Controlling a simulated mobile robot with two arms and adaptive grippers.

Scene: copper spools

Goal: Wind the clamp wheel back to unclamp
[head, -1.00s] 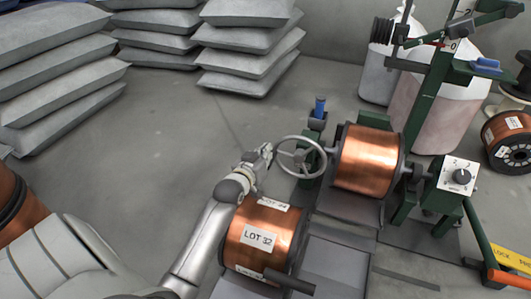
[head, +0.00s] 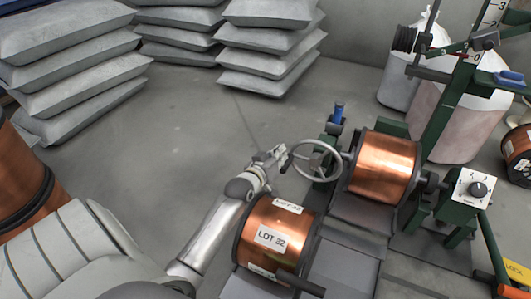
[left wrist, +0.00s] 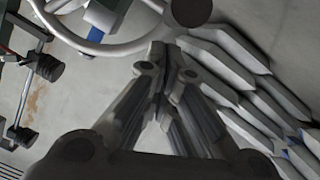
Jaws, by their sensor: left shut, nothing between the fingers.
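The clamp wheel (head: 316,160) is a pale grey handwheel on the left end of the green spool stand. It also shows at the upper left of the left wrist view (left wrist: 110,48). A copper spool (head: 382,166) sits in the stand just right of the wheel. My left gripper (head: 280,151) is shut and empty, with its fingertips right beside the wheel's left rim. In the left wrist view its fingers (left wrist: 162,50) meet close to the rim; I cannot tell whether they touch it. My right gripper is not in view.
A copper spool labelled LOT 32 (head: 274,240) stands in front of the wheel, close to my left arm. A blue-topped handle (head: 339,112) rises behind the wheel. A dial box (head: 477,189) is at right. Stacked grey sacks (head: 75,60) stand at the back left; the floor between is clear.

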